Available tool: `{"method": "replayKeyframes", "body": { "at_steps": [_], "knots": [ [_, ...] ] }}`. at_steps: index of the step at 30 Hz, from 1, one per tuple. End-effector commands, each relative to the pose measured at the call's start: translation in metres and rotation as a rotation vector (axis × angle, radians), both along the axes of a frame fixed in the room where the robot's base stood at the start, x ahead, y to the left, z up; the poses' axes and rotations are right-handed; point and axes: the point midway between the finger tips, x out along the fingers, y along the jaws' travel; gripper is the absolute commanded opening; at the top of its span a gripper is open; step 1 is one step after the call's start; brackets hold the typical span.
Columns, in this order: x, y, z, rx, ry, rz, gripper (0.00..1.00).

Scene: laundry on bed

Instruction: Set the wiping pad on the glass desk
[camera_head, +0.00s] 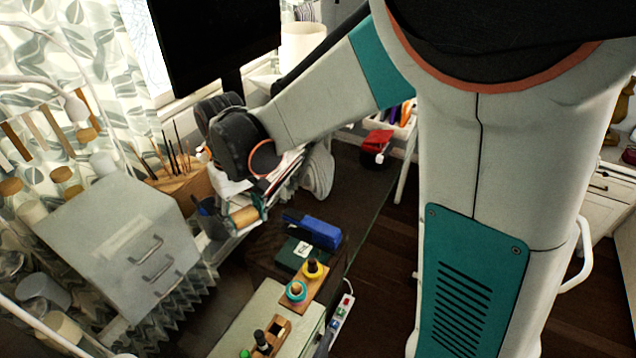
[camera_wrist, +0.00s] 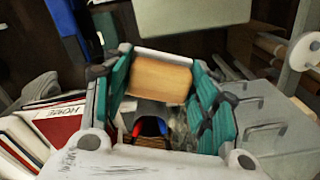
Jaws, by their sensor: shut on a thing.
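My gripper (camera_wrist: 160,72) is shut on a tan block with a pale strip along one edge, which I take to be the wiping pad (camera_wrist: 160,82). Its teal fingers are on either side of the block in the wrist view. In the head view my gripper (camera_head: 236,214) holds the tan pad (camera_head: 245,216) near the left side of the desk, beside the grey drawer box. I cannot tell whether the pad touches anything below. The dark glass desk (camera_head: 352,196) shows a bare part and its right edge; my arm hides part of it.
A grey drawer box (camera_head: 128,246) stands left of the gripper. A pencil holder (camera_head: 182,184) with thin sticks is behind it. A blue object (camera_head: 316,232) and wooden blocks with rings (camera_head: 302,284) are in front. Books (camera_wrist: 58,120) lie left in the wrist view.

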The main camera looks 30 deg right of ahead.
Motion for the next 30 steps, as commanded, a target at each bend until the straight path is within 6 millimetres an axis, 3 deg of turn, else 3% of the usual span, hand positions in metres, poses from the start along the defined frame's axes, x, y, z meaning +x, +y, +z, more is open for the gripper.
{"method": "replayKeyframes", "body": {
  "at_steps": [4,8,24,30],
  "knots": [
    [-0.001,0.002,0.003,0.0,0.0,0.004,0.3],
    [-0.001,0.002,-0.01,0.0,0.0,0.003,0.3],
    [-0.001,0.002,-0.135,0.0,0.0,0.003,0.3],
    [-0.001,0.001,-0.154,0.0,0.0,0.003,0.3]
  ]
}}
